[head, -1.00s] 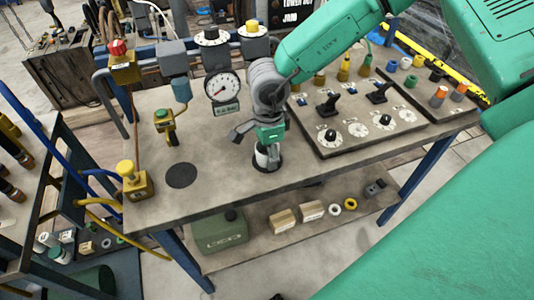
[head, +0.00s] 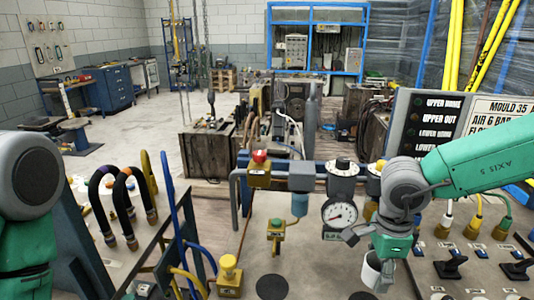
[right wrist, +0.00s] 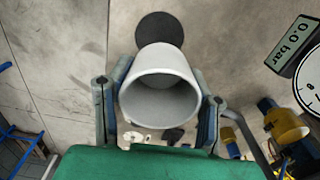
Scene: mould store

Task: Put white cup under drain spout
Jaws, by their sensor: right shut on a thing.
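The white cup (head: 371,271) is upright in my right gripper (head: 383,262), which is shut on it; it seems to hang a little above the bench. In the right wrist view the cup (right wrist: 160,93) sits between both fingers, its open mouth facing the camera. A brass valve with a green top (head: 276,232), possibly the drain spout, stands left of the cup on the bench, well apart from it. A dark round disc (head: 272,287) lies on the bench near this valve. My left gripper is out of view; only part of the left arm shows.
The bench top (head: 315,268) is clear between valve and cup. A pressure gauge (head: 339,213) stands close behind the cup. A yellow-capped brass block (head: 229,275) is at the left front edge. A panel with black levers (head: 450,265) is to the right.

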